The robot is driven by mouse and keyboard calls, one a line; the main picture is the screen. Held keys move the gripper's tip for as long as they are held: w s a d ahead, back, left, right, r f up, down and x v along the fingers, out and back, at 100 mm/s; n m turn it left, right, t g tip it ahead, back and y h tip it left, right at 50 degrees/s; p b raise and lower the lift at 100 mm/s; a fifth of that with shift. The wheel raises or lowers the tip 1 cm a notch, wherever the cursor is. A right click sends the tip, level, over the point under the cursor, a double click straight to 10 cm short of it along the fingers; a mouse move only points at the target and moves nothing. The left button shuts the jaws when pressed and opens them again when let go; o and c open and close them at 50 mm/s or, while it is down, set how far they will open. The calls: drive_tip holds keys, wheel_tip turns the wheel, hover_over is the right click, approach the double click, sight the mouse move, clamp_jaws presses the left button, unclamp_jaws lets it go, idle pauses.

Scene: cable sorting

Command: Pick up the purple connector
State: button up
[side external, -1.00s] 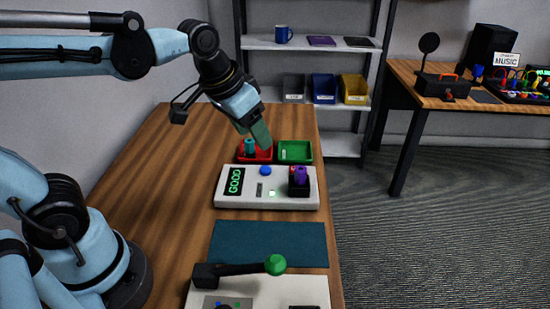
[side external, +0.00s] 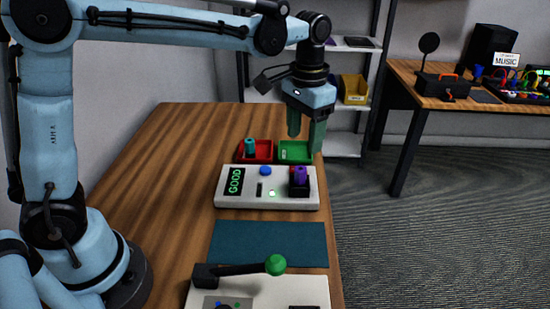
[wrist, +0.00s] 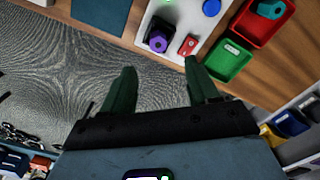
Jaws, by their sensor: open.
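The purple connector (side external: 300,175) stands upright in a black socket at the right end of the white tester box (side external: 238,201). It also shows in the wrist view (wrist: 158,42), near the top, just beyond the space between my fingertips. My gripper (side external: 305,135) is open and empty, pointing down. In the side view it hangs higher than the connector and farther back, near the green tray. In the wrist view both green fingers (wrist: 160,74) are spread apart and touch nothing.
Behind the tester stand a red tray (side external: 268,160) holding a teal connector (side external: 250,146) and a green tray (side external: 296,160). A red piece (wrist: 188,45) is beside the purple connector. A dark mat (side external: 268,243) and a green-knobbed lever (side external: 275,264) lie in front.

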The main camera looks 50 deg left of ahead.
sight(301, 169)
drive_tip(key=shift+s+f, duration=0.2)
drive_tip(key=shift+f, duration=4.4)
drive_tip(key=shift+c, duration=0.2)
clamp_jaws()
drive_tip(key=shift+r, duration=0.1)
